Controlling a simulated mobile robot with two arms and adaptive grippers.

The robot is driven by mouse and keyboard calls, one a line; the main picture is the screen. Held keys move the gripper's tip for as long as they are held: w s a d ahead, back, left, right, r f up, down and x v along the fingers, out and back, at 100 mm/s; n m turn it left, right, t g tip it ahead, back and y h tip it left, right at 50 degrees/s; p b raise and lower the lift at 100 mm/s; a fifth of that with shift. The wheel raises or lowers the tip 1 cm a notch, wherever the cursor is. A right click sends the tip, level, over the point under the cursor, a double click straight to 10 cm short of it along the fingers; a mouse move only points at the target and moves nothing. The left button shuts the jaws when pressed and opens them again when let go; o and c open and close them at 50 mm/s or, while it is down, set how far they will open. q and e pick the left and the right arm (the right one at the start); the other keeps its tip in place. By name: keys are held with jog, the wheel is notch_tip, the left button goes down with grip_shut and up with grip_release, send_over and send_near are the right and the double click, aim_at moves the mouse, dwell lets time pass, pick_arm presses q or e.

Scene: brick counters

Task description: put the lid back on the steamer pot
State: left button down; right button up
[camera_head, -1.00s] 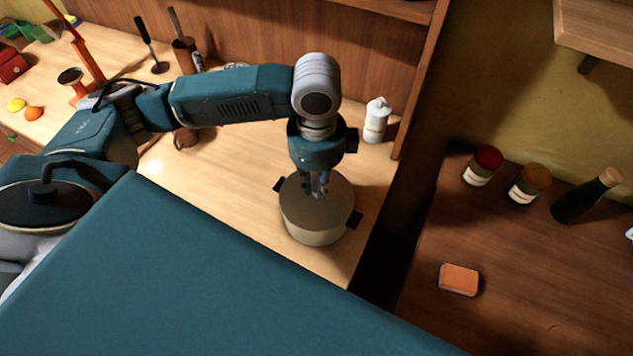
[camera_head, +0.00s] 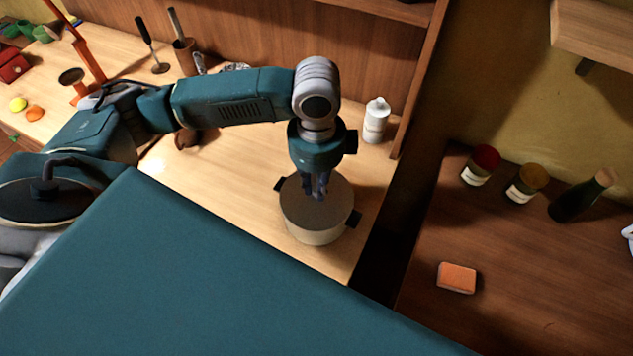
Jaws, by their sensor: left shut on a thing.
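The steamer pot (camera_head: 313,234) stands on the light wooden counter near its right end, a pale round pot with dark side handles. The grey-brown lid (camera_head: 335,205) covers its top and looks level and lined up with the rim; I cannot tell whether a thin gap is left under it. My left gripper (camera_head: 318,195) points straight down over the middle of the lid and is shut on it, with the grasped part hidden between the fingers. My right gripper is not in view.
A white canister (camera_head: 376,121) stands behind the pot near the counter's end panel. A dark gap separates this counter from the brown one (camera_head: 520,290), which holds two jars, a dark bottle (camera_head: 581,196) and an orange sponge (camera_head: 457,278). A utensil holder (camera_head: 184,57) stands at the back.

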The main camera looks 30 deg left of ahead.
pick_arm(q)
jog(key=shift+p, duration=0.45)
dwell(0.6)
jog(key=shift+f+p, duration=0.15)
jog(key=shift+p, duration=0.4)
dwell(1.0)
jog(key=shift+p, duration=0.5)
dwell(0.5)
jog(key=c, duration=1.1)
grip_release()
jog(key=shift+r+p, duration=1)
jog(key=shift+r, duration=2.5)
